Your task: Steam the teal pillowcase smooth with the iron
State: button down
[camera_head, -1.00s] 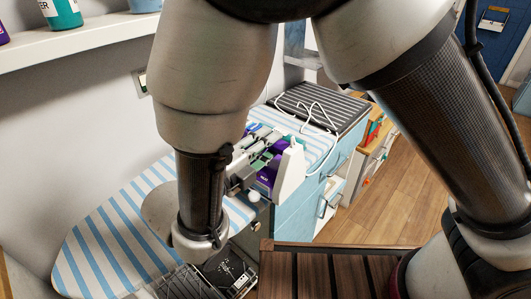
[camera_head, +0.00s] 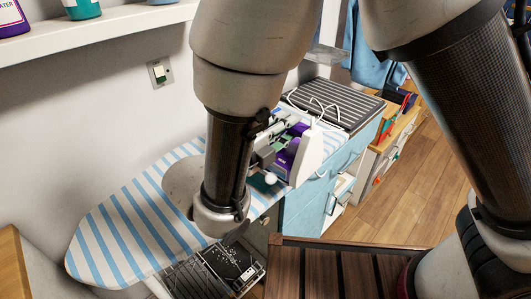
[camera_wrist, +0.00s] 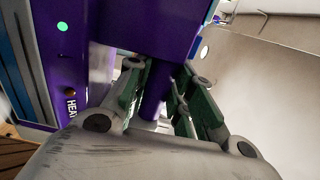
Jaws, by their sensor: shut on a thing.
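The iron (camera_head: 309,155) is purple and white, and stands tilted with its white plate facing right in the head view. My gripper (camera_head: 268,150) is shut on it at the striped board's right part. In the wrist view, the green-padded fingers of my gripper (camera_wrist: 161,88) close around the purple handle of the iron (camera_wrist: 102,72), which shows a green light and part of a label. A small teal patch (camera_head: 262,183) shows just below my gripper; I cannot tell whether it is the pillowcase. My arm hides the board's middle, and no pillowcase is clearly visible.
The blue-and-white striped ironing board (camera_head: 122,232) runs along the wall. A dark ribbed rack (camera_head: 345,103) with white hangers lies behind the iron. A blue cabinet (camera_head: 305,212) and a wooden slatted surface (camera_head: 325,270) are close on the right. A shelf (camera_head: 95,50) with bottles is above left.

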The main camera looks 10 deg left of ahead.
jog(key=r+x, duration=0.1)
jog(key=x, duration=1.3)
jog(key=shift+w+r, duration=0.4)
jog(key=shift+w, duration=0.1)
